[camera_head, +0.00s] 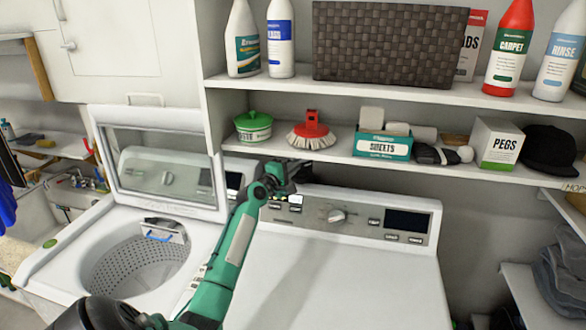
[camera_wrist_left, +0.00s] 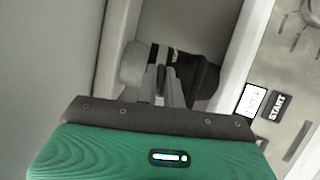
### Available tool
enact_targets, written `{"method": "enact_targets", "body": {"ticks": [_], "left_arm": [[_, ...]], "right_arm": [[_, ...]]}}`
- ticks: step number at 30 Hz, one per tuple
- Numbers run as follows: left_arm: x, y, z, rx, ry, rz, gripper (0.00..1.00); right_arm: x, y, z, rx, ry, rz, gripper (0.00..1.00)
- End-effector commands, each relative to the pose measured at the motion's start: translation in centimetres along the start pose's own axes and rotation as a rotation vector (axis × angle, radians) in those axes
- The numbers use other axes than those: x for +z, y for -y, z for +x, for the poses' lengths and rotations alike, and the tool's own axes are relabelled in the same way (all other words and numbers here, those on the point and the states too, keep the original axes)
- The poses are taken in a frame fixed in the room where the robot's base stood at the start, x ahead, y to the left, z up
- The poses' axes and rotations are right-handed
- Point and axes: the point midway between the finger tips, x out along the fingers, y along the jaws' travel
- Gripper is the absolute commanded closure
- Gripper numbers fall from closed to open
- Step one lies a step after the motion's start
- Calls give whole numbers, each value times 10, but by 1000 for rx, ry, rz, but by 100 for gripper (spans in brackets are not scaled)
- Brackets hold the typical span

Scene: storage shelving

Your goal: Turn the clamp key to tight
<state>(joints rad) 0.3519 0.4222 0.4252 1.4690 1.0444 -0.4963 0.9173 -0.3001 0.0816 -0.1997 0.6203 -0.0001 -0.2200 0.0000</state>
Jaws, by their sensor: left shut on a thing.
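My left gripper (camera_head: 293,175) reaches over the back left of the white dryer's control panel, below the lower shelf. In the left wrist view its narrow fingers (camera_wrist_left: 166,88) are shut on a small grey part, in the gap behind the panel. I take this part to be the clamp key; the fingers hide most of it. A black band or fitting (camera_wrist_left: 203,78) is just right of the fingers, and a pale round duct-like end (camera_wrist_left: 134,65) is on their left. No tight marking can be read. My right gripper does not show.
The dryer panel (camera_head: 345,215) has a knob (camera_head: 337,216) and buttons. The lower shelf (camera_head: 345,158) overhangs closely, with a green tub (camera_head: 253,135), a red brush (camera_head: 312,128) and a sheets box (camera_head: 383,145). An open washer (camera_head: 150,245) stands left. The dryer top is clear.

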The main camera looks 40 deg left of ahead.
Motion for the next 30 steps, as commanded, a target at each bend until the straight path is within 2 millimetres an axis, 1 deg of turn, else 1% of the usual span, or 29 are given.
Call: {"method": "enact_targets", "body": {"ticks": [1,4,13,17,20,23,30], "left_arm": [[0,-1,0,2,0,0,89],[0,-1,0,2,0,0,70],[0,0,-1,1,0,-1,70],[0,2,-8,-1,0,0,70],[0,3,-22,1,0,0,70],[0,4,-40,0,0,1,70],[0,4,-90,1,-1,2,70]], "right_arm": [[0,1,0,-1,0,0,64],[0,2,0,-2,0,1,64],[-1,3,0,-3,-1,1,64],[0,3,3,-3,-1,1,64],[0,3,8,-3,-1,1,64],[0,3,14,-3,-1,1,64],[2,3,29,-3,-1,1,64]]}}
